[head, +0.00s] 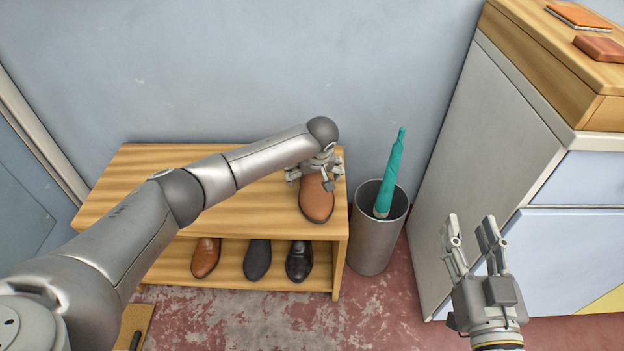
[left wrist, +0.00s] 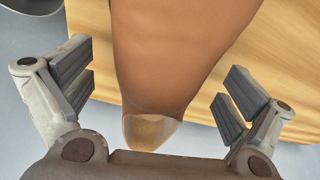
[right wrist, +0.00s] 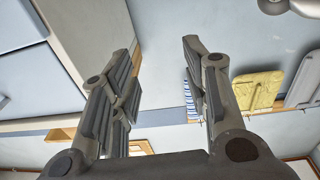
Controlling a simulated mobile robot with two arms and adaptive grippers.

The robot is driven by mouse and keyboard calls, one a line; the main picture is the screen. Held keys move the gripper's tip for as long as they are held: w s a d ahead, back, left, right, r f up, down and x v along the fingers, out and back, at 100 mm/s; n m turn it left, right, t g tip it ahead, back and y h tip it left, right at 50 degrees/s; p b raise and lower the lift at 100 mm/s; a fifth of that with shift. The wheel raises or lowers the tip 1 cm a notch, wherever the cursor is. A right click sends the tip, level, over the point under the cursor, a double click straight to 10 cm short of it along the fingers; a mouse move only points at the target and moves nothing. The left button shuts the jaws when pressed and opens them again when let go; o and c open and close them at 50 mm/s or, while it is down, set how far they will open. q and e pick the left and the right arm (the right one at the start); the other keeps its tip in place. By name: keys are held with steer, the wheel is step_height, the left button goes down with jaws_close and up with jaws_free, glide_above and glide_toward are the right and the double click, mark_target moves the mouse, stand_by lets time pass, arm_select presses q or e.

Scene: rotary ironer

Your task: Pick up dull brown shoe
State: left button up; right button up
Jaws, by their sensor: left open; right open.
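A dull brown shoe (head: 317,201) lies on the top board of a wooden shoe rack (head: 150,190), near its right end, toe toward me. My left gripper (head: 315,175) is over the heel end of this shoe, open. In the left wrist view the shoe (left wrist: 180,50) lies between the two spread fingers (left wrist: 155,95), with a gap on each side. My right gripper (head: 472,225) is open and empty, in the air at the right, well away from the shoe.
On the lower shelf stand a shinier brown shoe (head: 205,257), a dark grey shoe (head: 257,259) and a black shoe (head: 299,261). A grey bin (head: 372,240) with a teal umbrella (head: 391,175) stands close right of the rack. A cabinet (head: 490,150) stands further right.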

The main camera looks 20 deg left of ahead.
arm_select(q)
steer(key=shift+w+a+f, duration=0.15)
steer(key=shift+w+f, duration=0.1)
steer(key=shift+f, duration=0.35)
steer(key=c, duration=1.3)
arm_select(e)
step_height(320, 180, up, 3)
steer(key=shift+s+a+f+t+y, duration=0.1)
steer(key=shift+t+y, duration=0.05)
steer(key=shift+t, duration=0.3)
steer(key=shift+a+r+t+y, duration=0.1)
steer(key=shift+t+y, duration=0.05)
steer(key=shift+t, duration=0.3)
